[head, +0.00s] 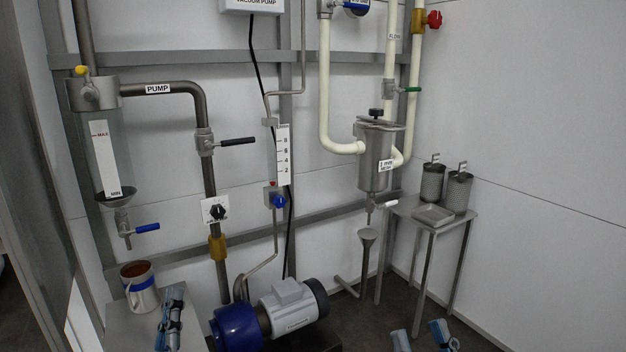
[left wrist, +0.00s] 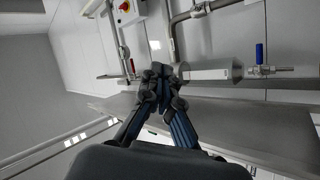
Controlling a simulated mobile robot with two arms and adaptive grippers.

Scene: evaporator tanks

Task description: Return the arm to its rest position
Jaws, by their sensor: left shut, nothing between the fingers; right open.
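My left gripper (head: 172,298) shows at the lower left of the head view, over the grey bench and just right of a mug. Its fingers are closed with nothing between them. In the left wrist view the two dark fingertips (left wrist: 163,84) meet in the middle, in front of the piping. My right gripper (head: 420,334) is at the bottom edge of the head view, right of centre. Its two light blue fingers are spread apart and empty; the rest of it is cut off by the frame.
A mug (head: 145,299) with brown contents stands on the bench (head: 118,325). A blue and grey pump motor (head: 292,310) sits between the grippers. Pipes with a blue valve handle (head: 147,228) rise behind. A small metal table (head: 455,218) with strainers (head: 459,191) stands at right.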

